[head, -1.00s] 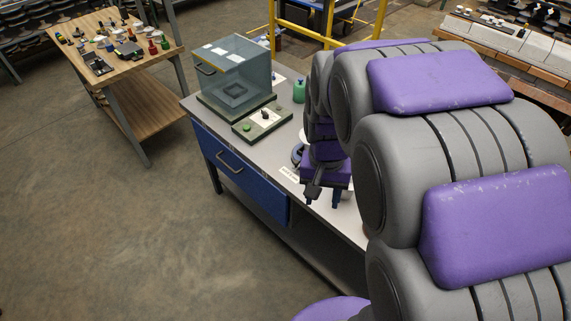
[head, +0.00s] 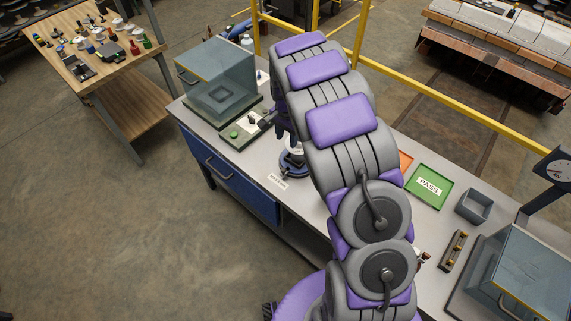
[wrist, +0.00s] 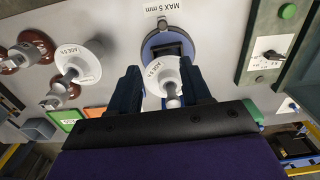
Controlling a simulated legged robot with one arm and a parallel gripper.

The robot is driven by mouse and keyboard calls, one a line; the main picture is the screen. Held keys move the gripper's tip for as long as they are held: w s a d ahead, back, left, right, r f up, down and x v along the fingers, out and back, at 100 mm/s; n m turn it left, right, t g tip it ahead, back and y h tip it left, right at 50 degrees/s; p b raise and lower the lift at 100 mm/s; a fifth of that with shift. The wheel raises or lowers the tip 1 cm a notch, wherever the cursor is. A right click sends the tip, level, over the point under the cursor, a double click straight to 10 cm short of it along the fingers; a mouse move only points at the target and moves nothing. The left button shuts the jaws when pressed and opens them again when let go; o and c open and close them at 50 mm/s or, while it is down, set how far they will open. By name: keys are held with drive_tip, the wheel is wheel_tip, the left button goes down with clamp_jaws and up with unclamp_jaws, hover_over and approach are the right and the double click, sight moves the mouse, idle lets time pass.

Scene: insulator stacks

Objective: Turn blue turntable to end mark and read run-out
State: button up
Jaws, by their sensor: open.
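The blue turntable (head: 294,172) stands on the grey bench in the head view, partly hidden by my arm. In the wrist view its blue rim (wrist: 146,47) shows beyond my fingers, beside a "MAX 5 mm" label (wrist: 165,8). A white insulator (wrist: 161,75) with an age label is in front of the turntable's rim and appears to stand on it; its base is partly hidden. My gripper (wrist: 160,72) is open, one dark finger on each side of the insulator. I cannot tell whether they touch it.
Other insulators (wrist: 75,62) on brown bases stand left in the wrist view. A switch panel (head: 240,134) and a clear box (head: 222,80) are at the bench's left end. A green PASS tray (head: 429,187), a grey bin (head: 474,206) and another clear box (head: 525,275) lie right.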

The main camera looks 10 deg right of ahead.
approach(285, 169)
drive_tip(key=a, duration=0.2)
drive_tip(key=f, duration=0.2)
drive_tip(key=d+f+b, duration=0.1)
drive_tip(key=f, duration=0.5)
drive_tip(key=shift+d+f, duration=0.1)
drive_tip(key=shift+d, duration=0.25)
drive_tip(key=shift+a+f, duration=0.35)
drive_tip(key=shift+a, duration=0.3)
